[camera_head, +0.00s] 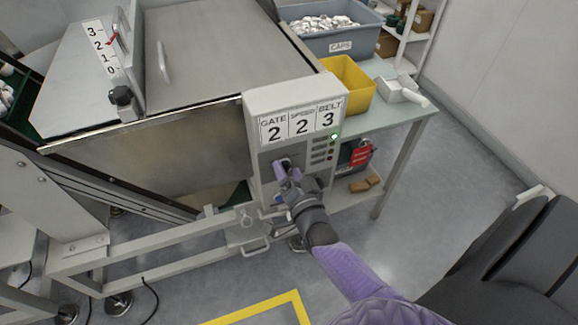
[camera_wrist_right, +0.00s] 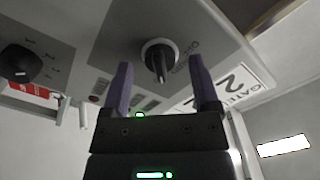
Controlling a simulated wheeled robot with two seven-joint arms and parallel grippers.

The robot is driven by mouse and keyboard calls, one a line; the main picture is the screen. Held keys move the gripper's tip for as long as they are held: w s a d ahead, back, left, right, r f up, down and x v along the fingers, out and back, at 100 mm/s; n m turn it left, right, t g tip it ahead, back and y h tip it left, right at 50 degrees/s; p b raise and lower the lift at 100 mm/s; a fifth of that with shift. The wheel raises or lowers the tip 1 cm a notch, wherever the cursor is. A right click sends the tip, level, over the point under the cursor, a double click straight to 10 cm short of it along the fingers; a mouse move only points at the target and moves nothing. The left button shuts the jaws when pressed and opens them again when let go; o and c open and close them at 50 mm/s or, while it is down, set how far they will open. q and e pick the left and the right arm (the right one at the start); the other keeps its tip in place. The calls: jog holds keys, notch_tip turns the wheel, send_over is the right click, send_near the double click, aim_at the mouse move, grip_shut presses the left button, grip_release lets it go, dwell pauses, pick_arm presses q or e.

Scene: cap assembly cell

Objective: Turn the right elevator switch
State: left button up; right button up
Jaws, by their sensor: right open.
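The grey control panel (camera_head: 256,100) is mounted on the front of the machine, with display plates reading GATE 2, SPEED 2 and BELT 3. My right gripper (camera_head: 283,168) is at the lower left of the panel face, open. In the right wrist view, a round black switch (camera_wrist_right: 160,57) with a raised grip lies ahead, between the two purple fingers of the gripper (camera_wrist_right: 160,72). I cannot tell whether the fingers touch it. A second black knob (camera_wrist_right: 20,63) is on the panel at the left of that view. My left gripper is not in view.
A green lamp (camera_head: 334,137) glows on the panel. A yellow bin (camera_head: 350,85) and a grey CAPS tub (camera_head: 335,45) stand on the table behind it. The machine's pale frame rail (camera_head: 150,240) runs below. A dark padded object (camera_head: 510,265) is at lower right.

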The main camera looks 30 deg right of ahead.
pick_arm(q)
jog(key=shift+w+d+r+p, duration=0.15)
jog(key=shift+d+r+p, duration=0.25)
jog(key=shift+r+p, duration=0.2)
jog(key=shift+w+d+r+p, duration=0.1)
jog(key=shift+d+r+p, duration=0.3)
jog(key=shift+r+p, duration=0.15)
pick_arm(e)
jog(key=v, duration=1)
jog(key=shift+w, duration=0.1)
